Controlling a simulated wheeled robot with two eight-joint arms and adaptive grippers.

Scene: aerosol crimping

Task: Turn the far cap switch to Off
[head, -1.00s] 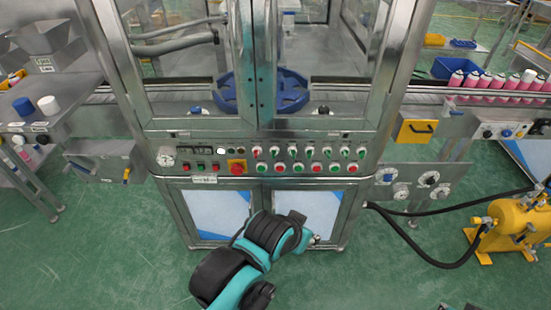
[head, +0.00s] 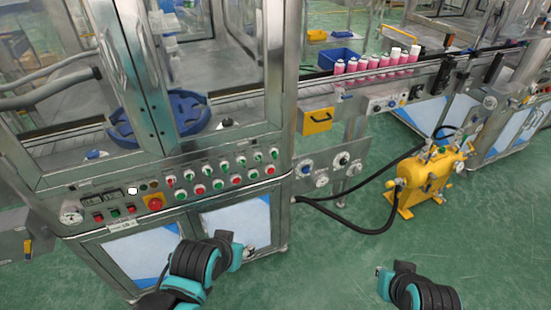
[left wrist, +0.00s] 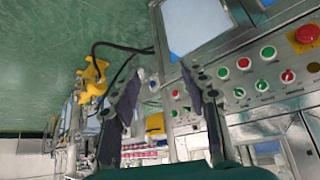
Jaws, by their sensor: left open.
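The control panel (head: 215,178) of the metal machine carries rows of small round switches and buttons, red and green, with a red emergency stop (head: 155,203) at its left. The labels are too small to read, so I cannot tell which one is the far cap switch or how it is set. In the left wrist view the panel (left wrist: 275,100) is seen turned over, at the right. My left gripper (left wrist: 162,76) is open and empty, its two dark fingers apart near the panel's end. In the head view my left arm is below the panel.
A conveyor with pink cans (head: 375,66) runs off to the right, with a blue bin (head: 333,57) behind. A yellow tank (head: 425,175) with black hoses stands on the floor at right. Knobs and gauges (head: 322,180) sit beside the cabinet. Green floor is open in front.

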